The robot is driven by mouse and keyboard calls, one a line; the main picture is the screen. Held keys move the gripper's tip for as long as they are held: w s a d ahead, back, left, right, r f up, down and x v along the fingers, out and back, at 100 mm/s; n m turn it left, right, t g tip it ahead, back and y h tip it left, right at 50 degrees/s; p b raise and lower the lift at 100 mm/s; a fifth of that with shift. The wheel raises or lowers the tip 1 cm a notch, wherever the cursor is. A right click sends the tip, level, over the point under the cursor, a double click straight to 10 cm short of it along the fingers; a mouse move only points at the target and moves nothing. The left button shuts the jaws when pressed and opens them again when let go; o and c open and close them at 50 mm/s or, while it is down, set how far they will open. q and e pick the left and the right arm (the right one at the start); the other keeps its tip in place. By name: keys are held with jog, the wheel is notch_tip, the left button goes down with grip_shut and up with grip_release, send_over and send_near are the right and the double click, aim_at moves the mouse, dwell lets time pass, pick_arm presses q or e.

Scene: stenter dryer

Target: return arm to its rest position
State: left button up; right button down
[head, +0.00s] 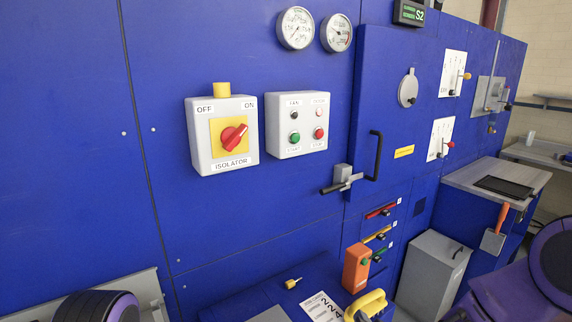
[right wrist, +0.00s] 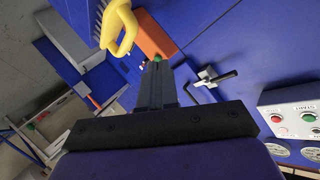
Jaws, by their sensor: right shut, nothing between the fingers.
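My right gripper (right wrist: 156,68) is shut and empty in the right wrist view, its dark fingers together. Beyond the fingers in that view are an orange box (right wrist: 152,36) and a yellow handle (right wrist: 122,27), both apart from the fingers as far as I can tell. In the head view, part of my purple right arm shows at the lower right. A purple and black part of my left arm shows at the lower left; the left gripper is out of view.
The blue dryer wall carries an isolator box (head: 223,135) with a red knob and a push-button box (head: 300,124). A door handle (head: 375,156) and a latch (head: 342,180) stick out. Below stand the orange box (head: 356,267), yellow handle (head: 366,304) and grey bin (head: 433,275).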

jog(key=s+d+f+g+h, duration=0.1)
jog(key=s+d+f+g, duration=0.2)
jog(key=s+f, duration=0.5)
jog(key=s+d+f+g+h+b, duration=0.1)
jog(key=s+d+f+g, duration=0.3)
jog(key=s+f, duration=0.4)
jog(key=s+d+f+g+h, duration=0.1)
jog(key=s+d+f+g, duration=0.2)
jog(key=s, duration=1.3)
notch_tip(320, 180, down, 6)
jog(key=d, duration=0.2)
jog(key=shift+s+d, duration=0.15)
jog(key=shift+d, duration=0.25)
jog(key=shift+r, duration=0.1)
jog(key=shift+b, duration=0.3)
